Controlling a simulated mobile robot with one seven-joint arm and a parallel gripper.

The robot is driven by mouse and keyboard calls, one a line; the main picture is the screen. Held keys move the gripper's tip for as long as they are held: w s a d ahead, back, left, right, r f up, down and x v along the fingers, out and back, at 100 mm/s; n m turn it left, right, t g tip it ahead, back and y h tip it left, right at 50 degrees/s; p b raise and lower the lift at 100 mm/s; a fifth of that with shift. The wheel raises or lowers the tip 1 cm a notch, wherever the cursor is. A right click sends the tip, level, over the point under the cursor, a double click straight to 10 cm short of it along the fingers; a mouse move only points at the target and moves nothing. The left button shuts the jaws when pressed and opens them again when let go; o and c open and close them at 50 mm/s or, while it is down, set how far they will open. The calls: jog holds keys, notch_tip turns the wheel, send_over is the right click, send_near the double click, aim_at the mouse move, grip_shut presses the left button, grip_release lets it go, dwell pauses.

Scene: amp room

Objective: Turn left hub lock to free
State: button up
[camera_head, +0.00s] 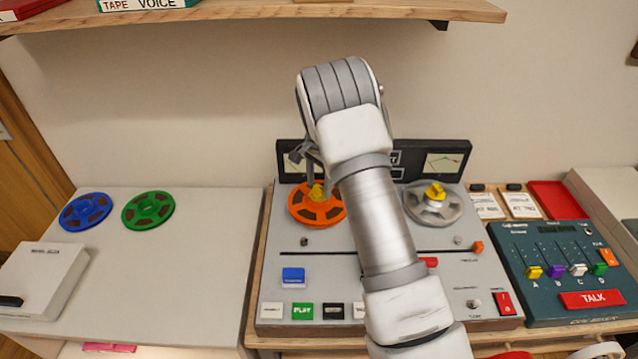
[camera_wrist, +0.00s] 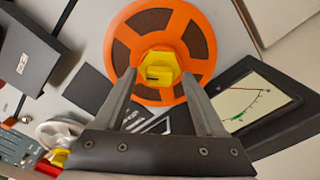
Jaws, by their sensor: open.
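The left hub lock (camera_head: 317,192) is a yellow knob at the centre of the orange reel (camera_head: 304,208) on the left of the grey tape machine (camera_head: 350,275). In the wrist view the lock (camera_wrist: 158,67) is a yellow piece with a dark slot, over the orange reel (camera_wrist: 140,22). My gripper (camera_head: 312,178) is above the orange reel, partly hidden by my arm. In the wrist view its two fingers (camera_wrist: 161,78) are apart, one on each side of the lock's near part. Contact cannot be told.
A grey reel with a yellow lock (camera_head: 435,192) sits on the machine's right. A mixer (camera_head: 555,265) stands further right. Blue (camera_head: 86,211) and green (camera_head: 148,209) reels lie on the left surface. A shelf (camera_head: 300,10) hangs above.

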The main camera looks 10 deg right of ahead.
grip_shut()
dwell(0.4)
